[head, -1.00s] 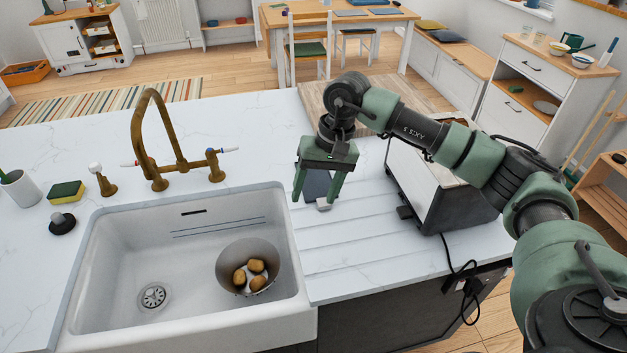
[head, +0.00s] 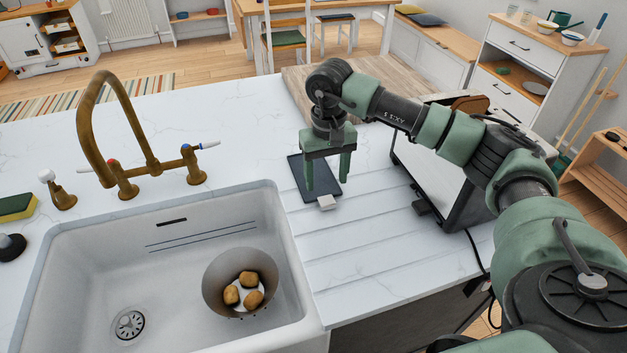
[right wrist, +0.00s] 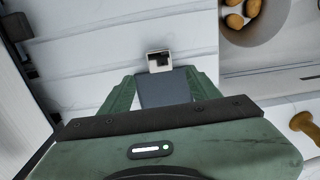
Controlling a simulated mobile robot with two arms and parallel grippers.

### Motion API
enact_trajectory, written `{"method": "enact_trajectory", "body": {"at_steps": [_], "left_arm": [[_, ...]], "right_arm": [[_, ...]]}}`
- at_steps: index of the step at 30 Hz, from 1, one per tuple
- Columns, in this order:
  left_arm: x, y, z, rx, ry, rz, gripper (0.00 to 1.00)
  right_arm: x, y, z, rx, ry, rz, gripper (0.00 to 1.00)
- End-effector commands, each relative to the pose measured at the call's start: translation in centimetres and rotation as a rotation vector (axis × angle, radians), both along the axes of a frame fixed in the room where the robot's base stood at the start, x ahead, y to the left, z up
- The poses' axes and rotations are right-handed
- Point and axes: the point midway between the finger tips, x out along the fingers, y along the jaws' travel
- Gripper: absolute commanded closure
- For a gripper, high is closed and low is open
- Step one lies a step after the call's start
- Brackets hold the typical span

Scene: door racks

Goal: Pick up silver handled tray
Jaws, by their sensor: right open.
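A dark flat tray (head: 325,176) with a small silver handle (head: 327,202) at its near end lies on the white counter, right of the sink. My right gripper (head: 327,186) points down over the tray, its fingers wide apart and empty. The silver handle is just on the near side of the fingers. In the right wrist view, the dark tray (right wrist: 165,90) shows between the two green fingers, and the silver handle (right wrist: 159,61) is just beyond the tips. The palm hides part of the tray. My left gripper is not in view.
The white sink (head: 100,240) at left holds a metal colander (head: 212,285) with several potatoes. A brass tap (head: 127,185) stands behind it. A white and dark box-like appliance (head: 430,170) stands close right of my gripper. A wooden board (head: 295,82) lies behind.

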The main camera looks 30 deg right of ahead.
Motion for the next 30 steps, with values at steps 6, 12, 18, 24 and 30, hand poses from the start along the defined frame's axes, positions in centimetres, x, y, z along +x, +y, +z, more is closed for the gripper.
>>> {"method": "enact_trajectory", "body": {"at_steps": [6, 12, 18, 24, 30], "left_arm": [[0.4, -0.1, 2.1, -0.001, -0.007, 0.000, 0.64], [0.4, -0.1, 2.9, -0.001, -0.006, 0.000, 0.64], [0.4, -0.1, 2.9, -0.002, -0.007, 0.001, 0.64], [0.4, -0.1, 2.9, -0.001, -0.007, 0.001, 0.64], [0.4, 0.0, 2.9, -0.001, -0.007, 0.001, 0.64]], "right_arm": [[-0.3, 0.2, -2.4, 0.000, 0.007, -0.001, 0.38], [-0.3, 0.2, -5.2, 0.001, 0.003, -0.001, 0.38], [-0.2, 0.2, -5.8, 0.000, 0.000, 0.000, 0.38], [-0.2, 0.2, -5.7, 0.000, 0.000, 0.000, 0.72], [-0.2, 0.2, -5.7, 0.000, -0.001, 0.000, 1.00]]}}
